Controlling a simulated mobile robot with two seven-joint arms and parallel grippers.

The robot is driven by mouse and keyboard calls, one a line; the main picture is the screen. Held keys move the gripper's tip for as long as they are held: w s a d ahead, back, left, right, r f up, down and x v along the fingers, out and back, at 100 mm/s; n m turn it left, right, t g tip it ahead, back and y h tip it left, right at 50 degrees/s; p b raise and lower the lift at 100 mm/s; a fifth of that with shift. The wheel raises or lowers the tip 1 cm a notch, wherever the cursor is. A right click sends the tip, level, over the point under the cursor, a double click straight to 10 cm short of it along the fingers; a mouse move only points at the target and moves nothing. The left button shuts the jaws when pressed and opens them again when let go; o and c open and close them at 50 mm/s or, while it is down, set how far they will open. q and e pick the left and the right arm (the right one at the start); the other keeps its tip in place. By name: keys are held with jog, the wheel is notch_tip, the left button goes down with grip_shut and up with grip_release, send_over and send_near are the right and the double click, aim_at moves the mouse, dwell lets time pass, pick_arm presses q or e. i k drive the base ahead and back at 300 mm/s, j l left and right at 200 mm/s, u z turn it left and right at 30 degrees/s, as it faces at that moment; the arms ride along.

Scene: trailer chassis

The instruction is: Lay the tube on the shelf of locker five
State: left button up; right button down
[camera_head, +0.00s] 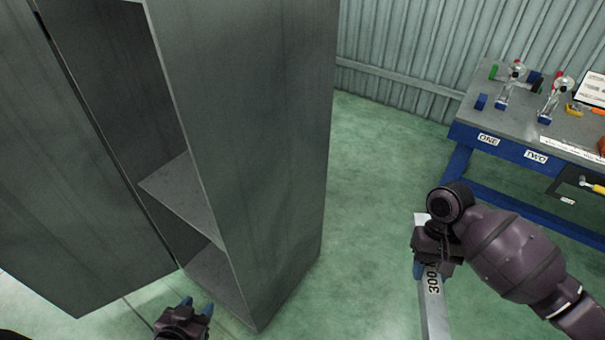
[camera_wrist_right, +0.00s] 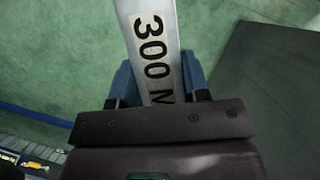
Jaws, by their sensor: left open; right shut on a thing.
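In the right wrist view the tube (camera_wrist_right: 150,50) runs up between the blue fingertips of the right gripper (camera_wrist_right: 160,85). The tall grey locker (camera_head: 265,130) stands open, with a shelf (camera_head: 188,197) inside on the left of its side wall. No locker number shows. My left gripper (camera_head: 197,308) is open and empty, low in front of the locker.
The locker door (camera_head: 70,180) stands swung open at the left. A blue workbench (camera_head: 500,150) with labels "ONE" and "TWO" and small items stands at the right. The green floor (camera_head: 365,190) between locker and bench is clear. A corrugated wall (camera_head: 400,50) is behind.

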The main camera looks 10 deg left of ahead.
aim_at(198, 192)
jog(key=k+j+u, duration=0.15)
jog(key=j, duration=0.15)
jog(key=k+j+u, duration=0.1)
jog(key=j, duration=0.2)
jog(key=k+j+u, duration=0.1)
jog(key=j+u, duration=0.15)
jog(key=j, duration=0.45)
jog(key=i+j+u, duration=0.1)
jog(key=j, duration=0.25)
jog(key=i+j+u, duration=0.1)
jog(key=j, duration=0.2)
jog(key=i+j, duration=0.2)
jog(key=i+j+u, duration=0.1)
jog(key=j, duration=0.3)
jog(key=i+l, duration=0.3)
jog(key=i, duration=0.2)
jog(key=i+l, duration=0.3)
jog(key=i, duration=0.2)
